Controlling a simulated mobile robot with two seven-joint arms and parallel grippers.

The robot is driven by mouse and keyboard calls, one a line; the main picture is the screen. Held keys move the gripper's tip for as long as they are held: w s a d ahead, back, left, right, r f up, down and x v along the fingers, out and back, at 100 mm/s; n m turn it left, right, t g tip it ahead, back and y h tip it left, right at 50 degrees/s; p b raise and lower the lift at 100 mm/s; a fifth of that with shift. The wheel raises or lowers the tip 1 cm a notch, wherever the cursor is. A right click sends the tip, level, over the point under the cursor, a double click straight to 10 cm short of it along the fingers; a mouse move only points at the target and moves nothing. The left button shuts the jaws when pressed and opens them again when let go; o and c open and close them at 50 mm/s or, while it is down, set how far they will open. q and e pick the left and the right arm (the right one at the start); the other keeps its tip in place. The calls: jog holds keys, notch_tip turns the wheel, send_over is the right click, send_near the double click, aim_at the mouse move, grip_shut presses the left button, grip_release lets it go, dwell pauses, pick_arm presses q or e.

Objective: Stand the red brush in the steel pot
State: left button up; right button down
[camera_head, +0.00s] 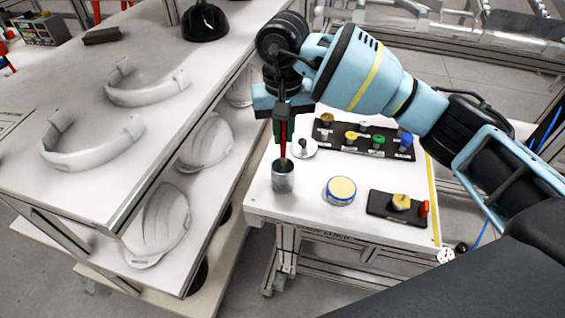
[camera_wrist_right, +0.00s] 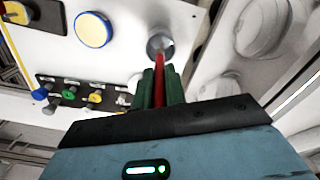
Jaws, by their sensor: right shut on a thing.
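The red brush (camera_head: 284,131) is held upright between the dark green fingers of my right gripper (camera_head: 285,122). Its lower end is at the mouth of the steel pot (camera_head: 283,181); I cannot tell how far inside it reaches. The pot stands upright near the left front of the small white table. In the right wrist view the red brush (camera_wrist_right: 160,76) points from between the fingers (camera_wrist_right: 160,85) toward the steel pot (camera_wrist_right: 160,45), overlapping its opening. My left gripper is not in view.
A shelf (camera_head: 90,185) with helmet shells (camera_head: 160,225) stands close on the left.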

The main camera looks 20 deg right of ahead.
aim_at(283, 155)
jog(key=shift+f, duration=1.6)
jog(key=shift+w+f, duration=0.1)
jog(key=shift+f, duration=1.8)
jog(key=shift+f, duration=0.1)
jog(key=shift+f, duration=0.1)
jog(key=c, duration=1.5)
grip_release()
jog(key=shift+o, duration=0.2)
jog(key=shift+r, duration=0.2)
jog(key=shift+r, duration=0.3)
notch_tip(283, 155, up, 12)
jog(key=shift+f, duration=0.25)
